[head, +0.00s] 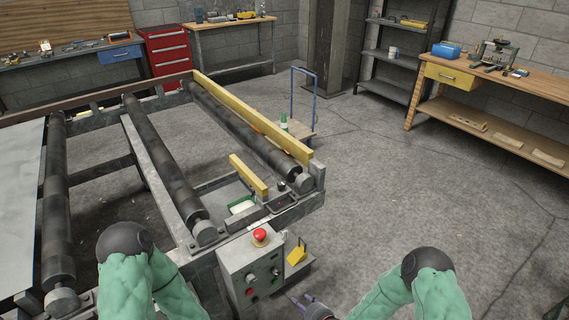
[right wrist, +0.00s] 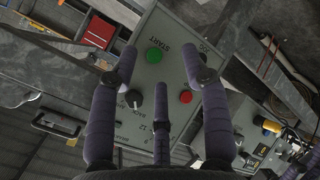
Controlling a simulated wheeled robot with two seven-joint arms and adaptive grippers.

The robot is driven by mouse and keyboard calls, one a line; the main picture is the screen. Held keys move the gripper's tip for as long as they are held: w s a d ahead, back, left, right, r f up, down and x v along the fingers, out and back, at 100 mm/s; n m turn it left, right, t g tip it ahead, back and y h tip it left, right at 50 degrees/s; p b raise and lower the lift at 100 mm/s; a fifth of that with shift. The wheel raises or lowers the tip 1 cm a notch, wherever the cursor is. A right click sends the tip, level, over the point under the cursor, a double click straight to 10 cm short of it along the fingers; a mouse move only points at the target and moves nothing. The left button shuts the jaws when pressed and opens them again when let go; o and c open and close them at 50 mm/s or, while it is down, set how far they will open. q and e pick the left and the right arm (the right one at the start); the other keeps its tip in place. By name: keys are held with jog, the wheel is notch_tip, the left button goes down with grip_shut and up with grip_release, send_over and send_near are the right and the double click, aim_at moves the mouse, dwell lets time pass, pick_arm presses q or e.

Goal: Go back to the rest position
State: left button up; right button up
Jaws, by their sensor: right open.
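My right gripper (head: 312,306) shows at the bottom edge of the head view, just right of the grey control box (head: 238,262). In the right wrist view its purple fingers (right wrist: 160,78) are spread open with nothing between them. Behind them is the box's panel, with a green START button (right wrist: 154,55), a black knob (right wrist: 133,98) and a red button (right wrist: 185,96). I cannot tell how far the fingers are from the panel. My two green-sleeved arms show at the bottom of the head view. My left gripper is out of view.
A red mushroom button (head: 260,234) tops the control box. The roller conveyor (head: 160,165) fills the left, with yellow bars (head: 249,175) on it. A blue-handled cart (head: 303,126) stands behind. The floor (head: 400,180) at right is clear up to the wooden workbench (head: 500,95).

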jog(key=s+d+r+m+g+h+p, duration=0.1)
jog(key=s+m+g, duration=0.3)
jog(key=s+m, duration=0.6)
jog(key=s+d+r+m+g+h+p, duration=0.1)
jog(key=s+m+g, duration=0.3)
jog(key=s+m, duration=0.6)
jog(key=d+m+p, duration=0.1)
jog(key=m, duration=0.1)
jog(key=shift+d+m+g+p, duration=0.25)
jog(key=shift+m+g+p, duration=0.1)
jog(key=shift+m+g, duration=0.05)
